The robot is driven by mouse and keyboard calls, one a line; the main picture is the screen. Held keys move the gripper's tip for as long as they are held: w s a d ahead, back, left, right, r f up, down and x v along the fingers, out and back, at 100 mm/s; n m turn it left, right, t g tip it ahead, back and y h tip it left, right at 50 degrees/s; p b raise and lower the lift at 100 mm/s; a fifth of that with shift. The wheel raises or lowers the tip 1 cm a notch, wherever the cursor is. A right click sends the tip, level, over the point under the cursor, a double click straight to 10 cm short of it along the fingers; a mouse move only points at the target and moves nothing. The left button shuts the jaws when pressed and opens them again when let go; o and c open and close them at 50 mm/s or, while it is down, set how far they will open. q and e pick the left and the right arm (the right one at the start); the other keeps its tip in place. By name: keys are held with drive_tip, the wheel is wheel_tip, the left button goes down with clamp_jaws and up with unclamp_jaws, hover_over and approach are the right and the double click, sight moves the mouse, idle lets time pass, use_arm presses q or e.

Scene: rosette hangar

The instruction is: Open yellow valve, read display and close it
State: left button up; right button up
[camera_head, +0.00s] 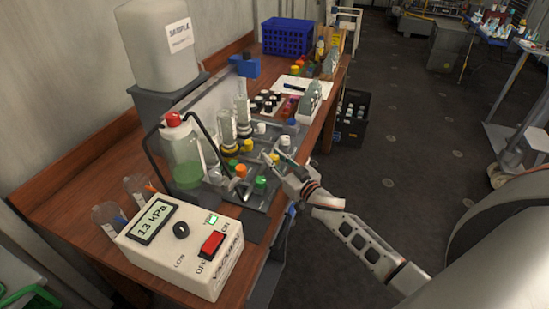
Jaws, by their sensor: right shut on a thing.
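My right gripper (276,162) reaches in from the right over the valve panel. It is shut on a small yellow valve (274,157) at the panel's right side, mostly hidden between the fingers. The white pump box (190,257) stands at the front of the bench. Its display (154,220) appears to read 1.3 kPa, though the decimal point is hard to make out. A black dial and a red OFF/ON switch (213,244) are on its top. My left gripper is not in view.
Other knobs sit close by on the panel, including a green one (260,183) and an orange one (241,170). A red-capped bottle (183,152) with green liquid stands left of them. A blue basket (288,37) is at the back.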

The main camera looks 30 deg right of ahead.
drive_tip(key=o, duration=1.1)
drive_tip(key=shift+o, duration=0.2)
drive_tip(key=s+d, duration=0.1)
drive_tip(key=s, duration=1.1)
drive_tip(key=shift+d, duration=0.35)
drive_tip(key=shift+c, duration=0.2)
